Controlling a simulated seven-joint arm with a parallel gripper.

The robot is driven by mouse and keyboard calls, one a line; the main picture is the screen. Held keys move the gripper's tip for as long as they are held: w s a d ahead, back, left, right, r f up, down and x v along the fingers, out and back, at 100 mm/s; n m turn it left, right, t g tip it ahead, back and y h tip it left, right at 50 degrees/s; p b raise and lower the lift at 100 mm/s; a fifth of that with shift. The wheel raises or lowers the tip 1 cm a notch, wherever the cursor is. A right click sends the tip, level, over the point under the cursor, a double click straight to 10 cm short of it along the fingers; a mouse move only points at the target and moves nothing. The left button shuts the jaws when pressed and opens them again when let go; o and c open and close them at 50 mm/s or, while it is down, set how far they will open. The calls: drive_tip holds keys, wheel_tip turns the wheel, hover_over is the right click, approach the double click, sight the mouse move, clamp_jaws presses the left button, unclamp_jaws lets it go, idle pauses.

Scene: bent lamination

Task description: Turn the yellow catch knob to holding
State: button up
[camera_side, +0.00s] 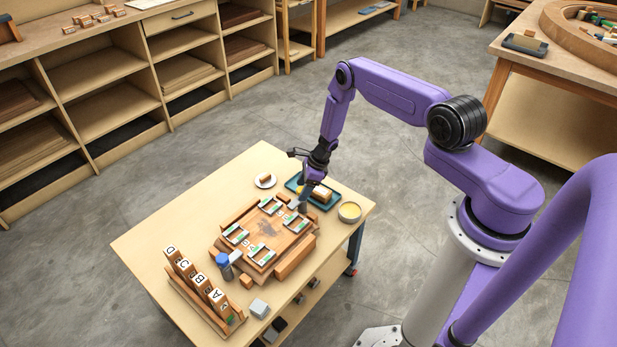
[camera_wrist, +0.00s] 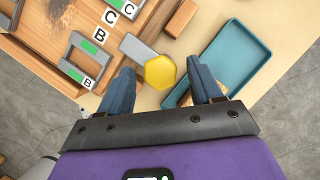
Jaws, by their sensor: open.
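The yellow catch knob (camera_wrist: 160,72) is a six-sided knob at the end of a grey bar (camera_wrist: 138,50), beside the wooden fixture, in the wrist view. My gripper (camera_wrist: 160,66) is open, with one blue-grey finger on each side of the knob; I cannot tell whether either touches it. Grey brackets with green marks (camera_wrist: 82,48) sit on the fixture near letters B and C.
A teal tray (camera_wrist: 233,60) lies right of the knob, close to my right finger. A wooden block (camera_wrist: 181,18) lies beyond the knob. A yellow-filled bowl (camera_side: 349,212), a lettered block rack (camera_side: 205,308) and a blue-capped bottle (camera_side: 222,261) stand on the table.

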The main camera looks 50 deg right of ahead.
drive_tip(key=v, duration=1.7)
drive_tip(key=shift+s, duration=0.15)
drive_tip(key=s+a+r+n+g+y, duration=0.1)
drive_tip(key=s+a+r+n+g, duration=0.15)
drive_tip(key=a+r+n, duration=0.75)
drive_tip(key=s+a+r+n+g+y, duration=0.1)
drive_tip(key=s+a+r+n, duration=0.3)
drive_tip(key=a+r+n, duration=0.5)
drive_tip(key=s+a+r+n+g+h, duration=0.1)
drive_tip(key=s+a+r+n, duration=0.2)
drive_tip(key=s, duration=0.4)
drive_tip(key=s+a+r+n+h, duration=0.1)
drive_tip(key=s+a+n, duration=0.3)
drive_tip(key=s+n, duration=0.2)
drive_tip(key=s+d+r+n+t+h, duration=0.1)
drive_tip(key=s+d+r+n, duration=0.1)
drive_tip(key=s+n, duration=0.3)
drive_tip(key=s+d+r+n+h, duration=0.1)
drive_tip(key=s+d+r+n, duration=0.1)
drive_tip(key=s+n, duration=0.4)
drive_tip(key=shift+s+d+t+h, duration=0.4)
drive_tip(key=shift+s+d, duration=0.4)
drive_tip(key=shift+s, duration=0.2)
